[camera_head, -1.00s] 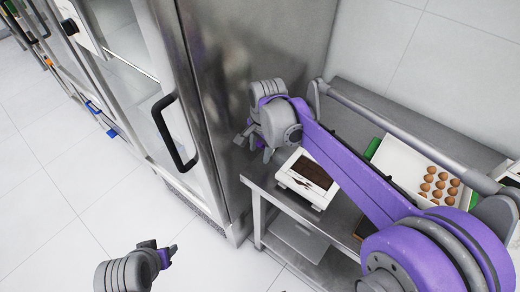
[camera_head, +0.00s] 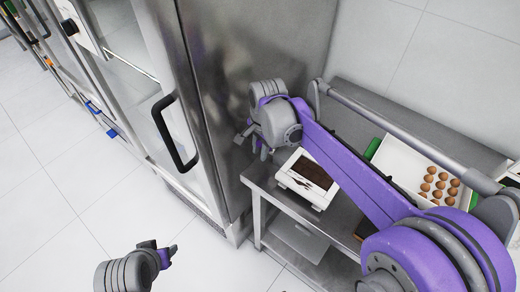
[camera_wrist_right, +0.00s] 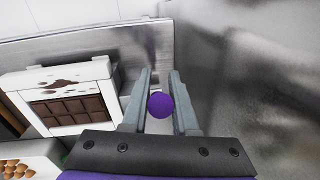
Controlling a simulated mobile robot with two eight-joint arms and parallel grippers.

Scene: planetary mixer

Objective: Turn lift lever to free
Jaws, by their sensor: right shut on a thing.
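My right gripper (camera_head: 254,143) is beside the steel cabinet, above the left end of the steel table. In the right wrist view its two grey fingers (camera_wrist_right: 160,102) are on either side of a round purple ball (camera_wrist_right: 160,105) and are shut on it. What the ball is attached to, if anything, is hidden. I cannot make out a mixer or a lift lever in these views. My left gripper (camera_head: 166,254) is low at the bottom left, over the floor, with nothing visible in it; its jaw opening is unclear.
A tall steel cabinet (camera_head: 215,60) with a black handle (camera_head: 170,135) stands left of the gripper. The tiled floor (camera_head: 70,190) is clear.

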